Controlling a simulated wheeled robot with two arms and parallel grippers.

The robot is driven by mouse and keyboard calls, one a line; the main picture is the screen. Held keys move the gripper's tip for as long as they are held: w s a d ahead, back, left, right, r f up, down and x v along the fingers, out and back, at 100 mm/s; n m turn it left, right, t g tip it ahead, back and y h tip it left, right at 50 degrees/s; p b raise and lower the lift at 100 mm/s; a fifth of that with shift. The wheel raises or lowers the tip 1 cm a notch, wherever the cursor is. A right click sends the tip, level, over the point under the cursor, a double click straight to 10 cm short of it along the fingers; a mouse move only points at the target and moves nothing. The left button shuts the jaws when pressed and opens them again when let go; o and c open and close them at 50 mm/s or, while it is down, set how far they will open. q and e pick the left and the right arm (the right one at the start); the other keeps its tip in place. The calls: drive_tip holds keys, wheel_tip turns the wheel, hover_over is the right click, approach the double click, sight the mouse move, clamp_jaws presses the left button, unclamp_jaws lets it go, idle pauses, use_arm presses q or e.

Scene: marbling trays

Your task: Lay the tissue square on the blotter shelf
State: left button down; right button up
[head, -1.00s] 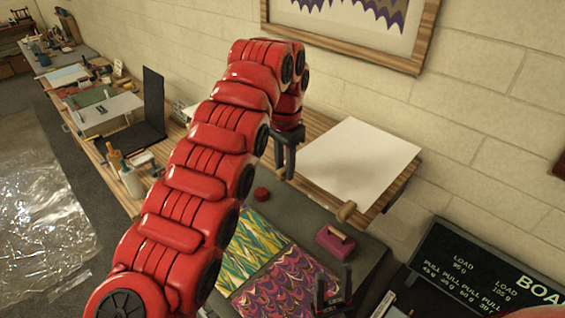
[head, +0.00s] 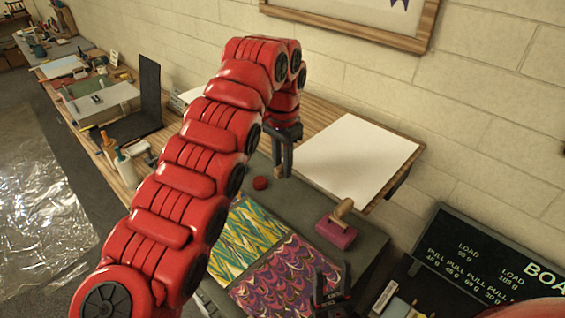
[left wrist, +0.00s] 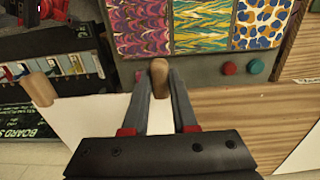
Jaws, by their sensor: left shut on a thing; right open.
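A white sheet (head: 358,155), which looks like the tissue square, lies over a wooden wall shelf (head: 405,180), likely the blotter shelf. I cannot tell whether the sheet rests on it. Wooden tabs show at the sheet's two near corners. My left gripper (head: 282,172) is shut on the left tab, seen between its fingers in the left wrist view (left wrist: 159,75). The other tab (head: 344,208) is free, and also shows in the left wrist view (left wrist: 38,88). My right gripper (head: 333,285) is open and empty above the marbled papers, apart from the sheet.
A pink block (head: 336,235) sits close under the free tab. A black board (head: 480,265) stands at the right. Bottles (head: 122,165) stand left of my arm.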

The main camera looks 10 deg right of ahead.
use_arm(q)
drive_tip(key=shift+f, duration=0.1)
drive_tip(key=c, duration=0.6)
unclamp_jaws()
drive_tip(key=o, duration=0.5)
drive_tip(key=shift+c, duration=0.2)
